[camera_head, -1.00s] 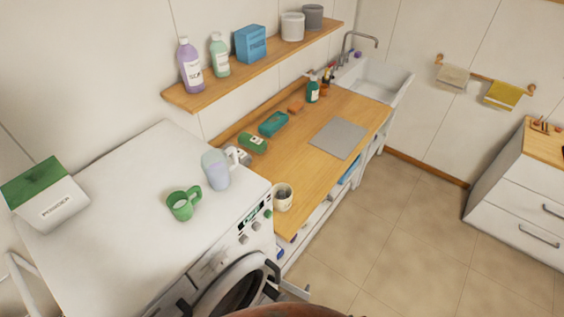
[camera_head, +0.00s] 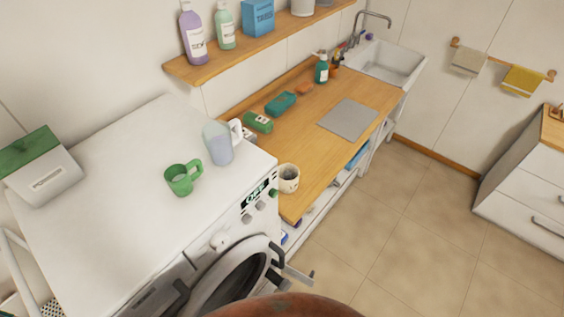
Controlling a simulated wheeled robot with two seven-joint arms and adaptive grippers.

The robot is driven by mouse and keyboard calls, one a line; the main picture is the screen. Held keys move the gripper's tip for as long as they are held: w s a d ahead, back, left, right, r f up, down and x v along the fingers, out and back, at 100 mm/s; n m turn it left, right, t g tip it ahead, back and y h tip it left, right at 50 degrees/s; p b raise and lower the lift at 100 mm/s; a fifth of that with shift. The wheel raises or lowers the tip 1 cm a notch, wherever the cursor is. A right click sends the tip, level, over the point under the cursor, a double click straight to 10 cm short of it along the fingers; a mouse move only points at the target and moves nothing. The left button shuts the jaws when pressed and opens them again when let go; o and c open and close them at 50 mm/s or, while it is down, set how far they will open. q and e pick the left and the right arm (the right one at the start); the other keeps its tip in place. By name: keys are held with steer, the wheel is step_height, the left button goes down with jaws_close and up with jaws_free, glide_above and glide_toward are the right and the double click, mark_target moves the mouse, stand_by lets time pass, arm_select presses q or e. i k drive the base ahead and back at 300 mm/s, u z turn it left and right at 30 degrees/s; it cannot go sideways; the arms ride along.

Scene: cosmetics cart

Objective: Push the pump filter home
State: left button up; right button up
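No pump filter shows in the head view. The front of the white washing machine (camera_head: 120,185) is seen steeply from above, and its lower part is hidden by the picture's bottom edge and a rounded brown shape there. The machine's round door (camera_head: 232,280) shows partly, with a dark piece and a grey bar at its right side that I cannot identify clearly. Its control panel (camera_head: 258,200) has a lit display and knobs. Neither of my grippers can be made out in this view.
A green mug (camera_head: 181,181), a pale jug (camera_head: 218,145) and a powder box (camera_head: 45,170) stand on the machine. A wooden counter (camera_head: 300,150) with a cream mug (camera_head: 288,178) adjoins it. The tiled floor (camera_head: 400,240) at right is clear.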

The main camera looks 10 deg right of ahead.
mark_target(273, 277)
steer(key=u, duration=0.05)
steer(key=k, duration=1.2)
steer(key=z, duration=0.4)
steer(key=i, duration=0.6)
steer(key=z, duration=0.95)
steer(key=k, duration=0.95)
steer(key=u, duration=0.75)
steer(key=i, duration=0.55)
